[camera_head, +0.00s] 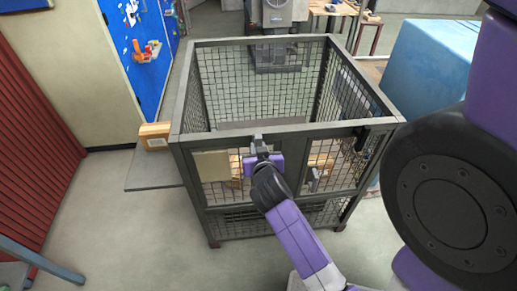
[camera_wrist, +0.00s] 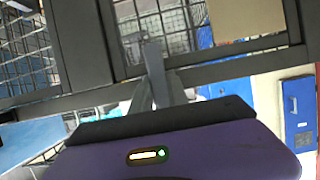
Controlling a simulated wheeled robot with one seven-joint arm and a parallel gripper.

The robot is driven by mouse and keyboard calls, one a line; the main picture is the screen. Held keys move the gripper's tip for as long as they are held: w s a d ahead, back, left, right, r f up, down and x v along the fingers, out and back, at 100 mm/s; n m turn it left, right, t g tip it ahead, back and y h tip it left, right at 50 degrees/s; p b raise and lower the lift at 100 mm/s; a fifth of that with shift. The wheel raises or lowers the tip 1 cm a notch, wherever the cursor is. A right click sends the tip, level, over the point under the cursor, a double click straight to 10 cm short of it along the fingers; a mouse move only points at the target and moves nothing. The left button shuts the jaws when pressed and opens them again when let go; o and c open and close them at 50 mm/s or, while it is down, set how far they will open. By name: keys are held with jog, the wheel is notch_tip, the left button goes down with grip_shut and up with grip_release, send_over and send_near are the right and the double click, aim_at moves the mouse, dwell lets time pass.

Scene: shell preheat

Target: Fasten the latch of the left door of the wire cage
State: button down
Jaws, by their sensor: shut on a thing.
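The wire cage (camera_head: 186,148) stands in the middle of the head view, with a dark grey frame, mesh walls and an open top. A pale plate (camera_head: 212,166) is on its left front door; the plate also shows in the wrist view (camera_wrist: 245,18). My gripper (camera_head: 259,146) is at the cage's upper front rail, right of the plate. In the wrist view, its fingers (camera_wrist: 157,92) are shut on a narrow grey upright piece, apparently the left door's latch (camera_wrist: 154,58). The fingers partly hide it, and whether it is fastened cannot be told.
A dark latch-like piece (camera_head: 362,138) is on the front rail at the right. A wooden box (camera_head: 154,136) is on a grey slab left of the cage. A large blue box (camera_head: 425,60) stands at the right.

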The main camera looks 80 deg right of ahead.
jog(key=shift+f, duration=0.1)
dwell(0.3)
jog(key=c, duration=1.3)
grip_release()
jog(key=shift+b+v, duration=0.85)
jog(key=shift+v, duration=3.1)
jog(key=shift+w, duration=0.15)
